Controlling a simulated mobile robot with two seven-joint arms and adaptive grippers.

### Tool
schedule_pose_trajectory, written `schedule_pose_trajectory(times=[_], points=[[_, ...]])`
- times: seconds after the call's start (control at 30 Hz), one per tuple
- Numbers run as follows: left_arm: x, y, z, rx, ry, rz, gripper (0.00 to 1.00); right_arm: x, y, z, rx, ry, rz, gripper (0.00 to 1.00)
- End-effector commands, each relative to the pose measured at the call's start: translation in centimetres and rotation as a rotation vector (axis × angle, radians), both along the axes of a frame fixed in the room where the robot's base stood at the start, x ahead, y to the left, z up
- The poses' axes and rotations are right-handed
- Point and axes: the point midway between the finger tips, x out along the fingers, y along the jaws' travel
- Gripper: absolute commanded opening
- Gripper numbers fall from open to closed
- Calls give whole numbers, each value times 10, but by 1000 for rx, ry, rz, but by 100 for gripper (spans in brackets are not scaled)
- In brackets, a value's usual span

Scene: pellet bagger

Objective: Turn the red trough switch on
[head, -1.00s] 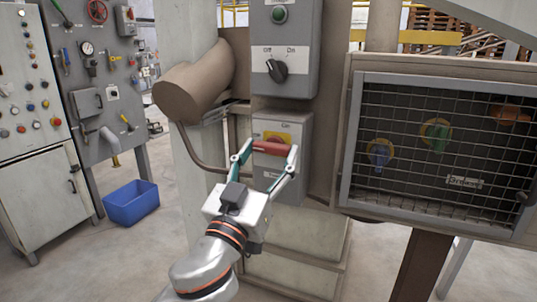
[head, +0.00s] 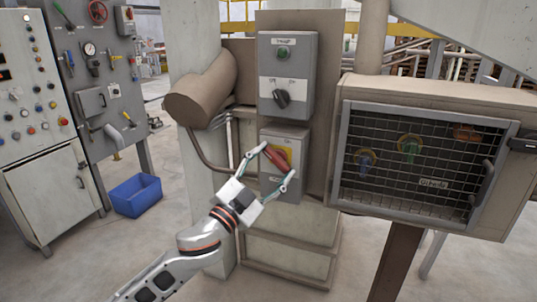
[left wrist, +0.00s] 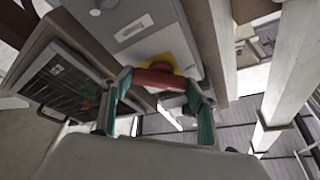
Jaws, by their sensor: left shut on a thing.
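The red trough switch (head: 277,159) is a bar handle on a yellow plate (head: 285,153) on the lower grey box (head: 298,140) of the post. Its handle slants from upper left to lower right in the head view. My left gripper (head: 278,162) is shut on the handle, one finger at each end. In the left wrist view the red handle (left wrist: 156,78) lies between the green-tipped fingers, in front of the yellow plate (left wrist: 158,61). The fingers partly hide the box's label. My right gripper is not in view.
Above is a grey box with a black selector knob (head: 282,98) and a green button (head: 282,53). A mesh-fronted cabinet (head: 345,115) stands at right, close to the post. A brown pipe (head: 203,92) juts out at left. A blue bin (head: 135,196) sits on the floor.

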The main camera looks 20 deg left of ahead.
Motion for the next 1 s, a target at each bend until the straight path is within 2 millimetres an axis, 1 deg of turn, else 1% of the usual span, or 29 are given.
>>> schedule_pose_trajectory(times=[0.03, 0.27, 0.4, 0.5, 0.6, 0.7, 0.77, 0.9, 1.0], points=[[-1, 1, 13, 49, -8, 1, 37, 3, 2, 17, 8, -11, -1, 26], [0, 2, 12, 268, -10, 1, 37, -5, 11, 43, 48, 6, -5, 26], [0, 2, 11, 401, -12, 1, 37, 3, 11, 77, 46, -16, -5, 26], [0, 2, 10, 491, -15, -1, 37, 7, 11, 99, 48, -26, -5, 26], [0, 2, 8, 577, -17, -2, 37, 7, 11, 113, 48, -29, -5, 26], [0, 2, 7, 654, -21, -2, 37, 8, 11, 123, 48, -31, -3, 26], [0, 2, 7, 695, -23, -1, 37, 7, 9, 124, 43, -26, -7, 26], [0, 2, 6, 775, -27, -1, 37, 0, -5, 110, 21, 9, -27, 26], [0, 2, 5, 815, -28, -2, 37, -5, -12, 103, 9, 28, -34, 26]])
